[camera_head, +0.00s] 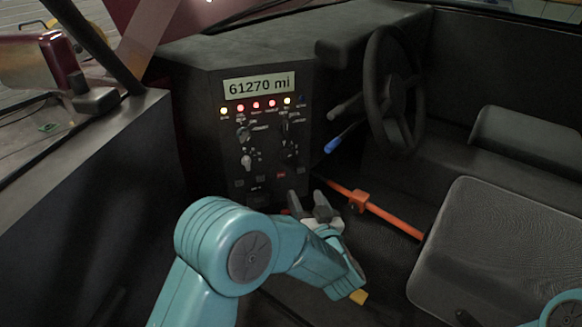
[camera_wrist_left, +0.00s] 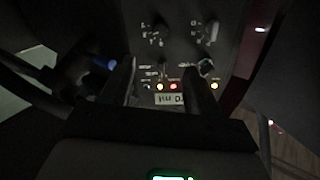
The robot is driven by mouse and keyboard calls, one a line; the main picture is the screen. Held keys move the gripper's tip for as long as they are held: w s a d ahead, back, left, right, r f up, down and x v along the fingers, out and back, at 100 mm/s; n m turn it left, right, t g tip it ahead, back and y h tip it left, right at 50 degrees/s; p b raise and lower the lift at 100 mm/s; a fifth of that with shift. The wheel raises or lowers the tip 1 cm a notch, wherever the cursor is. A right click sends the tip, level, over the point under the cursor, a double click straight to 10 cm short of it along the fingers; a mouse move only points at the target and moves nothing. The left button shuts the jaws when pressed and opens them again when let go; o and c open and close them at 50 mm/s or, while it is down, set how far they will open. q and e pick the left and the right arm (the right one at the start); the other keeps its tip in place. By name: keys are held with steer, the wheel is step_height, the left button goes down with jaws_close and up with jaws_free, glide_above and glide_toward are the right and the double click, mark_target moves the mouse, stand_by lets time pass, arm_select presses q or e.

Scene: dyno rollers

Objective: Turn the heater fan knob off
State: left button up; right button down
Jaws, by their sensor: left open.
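The dark control panel (camera_head: 222,180) on the dashboard carries several small knobs, among them an upper left knob (camera_head: 243,132), a lower left knob (camera_head: 247,161) and a lower right knob (camera_head: 290,153). Their labels are too small to read, so I cannot tell which is the heater fan knob. My left gripper (camera_head: 312,208) is below and in front of the panel, apart from the knobs, with its jaws open and empty. In the left wrist view, the two dark fingers of the gripper (camera_wrist_left: 163,75) stand apart, with knobs (camera_wrist_left: 160,30) beyond them. My right gripper is out of view.
A lit display (camera_head: 257,86) reads 61270 mi above a row of lights. A steering wheel (camera_head: 393,95), a blue-tipped lever (camera_head: 335,144) and an orange bar (camera_head: 395,220) are to the right. A seat (camera_head: 480,240) stands at the lower right. A door frame borders the left.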

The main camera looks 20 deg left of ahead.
mark_target(287, 157)
arm_select(q)
steer(key=b+x, duration=0.1)
steer(key=x, duration=1.5)
steer(key=c, duration=1)
steer(key=shift+c, duration=0.2)
